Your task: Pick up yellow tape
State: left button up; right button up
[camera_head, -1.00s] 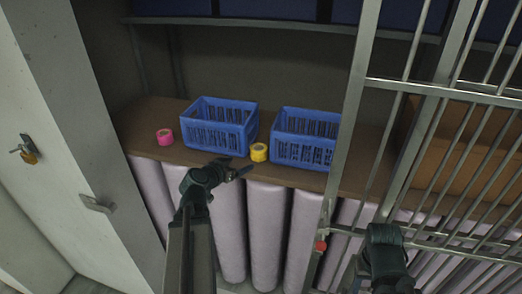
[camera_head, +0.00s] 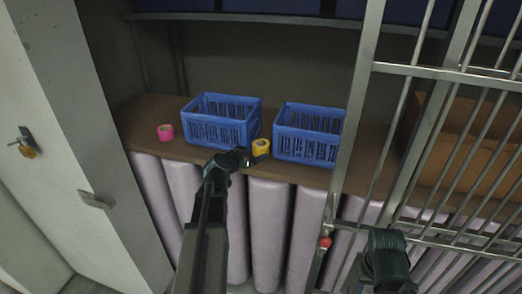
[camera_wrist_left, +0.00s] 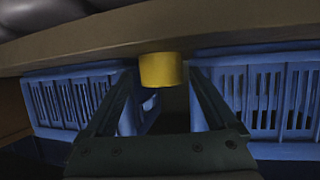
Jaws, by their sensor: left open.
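The yellow tape roll (camera_head: 262,147) sits on the brown shelf (camera_head: 150,115) near its front edge, between the two blue crates. In the left wrist view, where the scene appears upside down, the yellow tape (camera_wrist_left: 160,70) shows between and just beyond the fingers. My left gripper (camera_head: 252,155) is open and empty, with its fingertips close to the tape's front left side. The left wrist view shows the two fingers (camera_wrist_left: 160,85) spread apart. Whether either finger touches the tape cannot be told. My right arm is at the lower right; its fingers are not visible.
A blue crate (camera_head: 222,132) stands left of the tape and another blue crate (camera_head: 305,147) stands right of it, leaving a narrow gap. A pink tape roll (camera_head: 165,132) lies farther left. A metal barred gate (camera_head: 440,75) is at right. Several pale rolls (camera_head: 268,225) stand below the shelf.

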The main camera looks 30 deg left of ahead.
aim_at(256, 152)
pick_arm(q)
jog(key=b+x, duration=0.1)
jog(key=x, duration=0.3)
jog(key=shift+w+f, duration=0.1)
jog(key=shift+f, duration=0.05)
jog(key=shift+c, duration=0.2)
jog(key=c, duration=1)
